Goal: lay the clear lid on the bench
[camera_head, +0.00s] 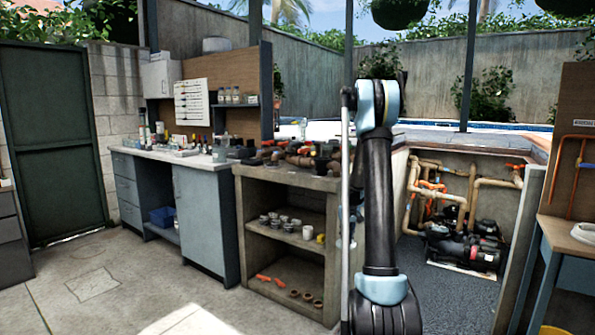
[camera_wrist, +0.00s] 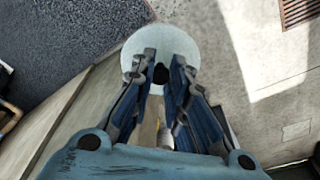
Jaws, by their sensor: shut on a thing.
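The clear lid (camera_wrist: 160,35) is a pale, round, see-through disc at the top middle of the wrist view, with a dark knob at its centre. My gripper (camera_wrist: 162,72) is shut on it at the knob, and the lid is held above the floor. In the head view my arm stands upright right of the middle and hides most of my gripper and the lid. A workbench (camera_head: 150,157) with a pale top and grey-blue cabinets stands at the left. Another bench (camera_head: 570,238) with a wooden top is at the right edge; I cannot tell which is meant.
A concrete shelf unit (camera_head: 280,178) with dark fittings on top and small cups inside stands left of my arm. The pump pit (camera_head: 420,285) with pipes and a black pump (camera_head: 465,247) lies to the right. Floor (camera_head: 110,290) is clear at the front left.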

